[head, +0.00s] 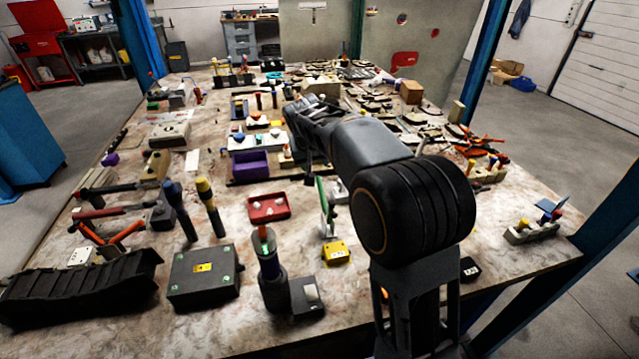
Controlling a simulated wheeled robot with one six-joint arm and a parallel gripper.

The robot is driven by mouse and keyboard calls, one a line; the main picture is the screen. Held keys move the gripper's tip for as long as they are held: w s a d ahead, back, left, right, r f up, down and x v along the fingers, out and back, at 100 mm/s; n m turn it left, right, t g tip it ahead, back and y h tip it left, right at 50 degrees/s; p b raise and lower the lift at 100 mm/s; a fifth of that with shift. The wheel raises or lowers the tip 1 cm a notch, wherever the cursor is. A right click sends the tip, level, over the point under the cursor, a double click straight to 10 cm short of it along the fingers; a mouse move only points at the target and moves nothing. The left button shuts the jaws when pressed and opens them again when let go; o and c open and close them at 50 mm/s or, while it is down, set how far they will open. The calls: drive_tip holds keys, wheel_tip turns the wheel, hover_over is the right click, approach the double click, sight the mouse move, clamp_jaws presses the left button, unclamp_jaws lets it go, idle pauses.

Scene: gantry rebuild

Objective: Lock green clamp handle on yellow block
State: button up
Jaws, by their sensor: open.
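The green clamp handle (322,194) stands upright as a thin green strip near the middle of the table. Its grey metal clamp body (327,229) is below it, just behind the yellow block (336,254). The yellow block lies flat on the table, to the left of my forearm. My gripper (308,180) hangs from the end of my arm, above and slightly left of the green handle. It is small and dark here. It looks open and holds nothing that I can see. The gap between it and the handle is hard to judge.
A red tray (268,208) with small white pieces lies left of the clamp. A purple bin (249,165) stands behind it. A dark cylinder (272,278) with a green and red top stands front left. Bare table shows around the yellow block.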

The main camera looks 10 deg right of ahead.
sight(319, 179)
drive_tip(key=x, duration=1.1)
drive_tip(key=shift+d+p, duration=0.1)
drive_tip(key=shift+p, duration=0.25)
drive_tip(key=shift+c, duration=0.4)
clamp_jaws()
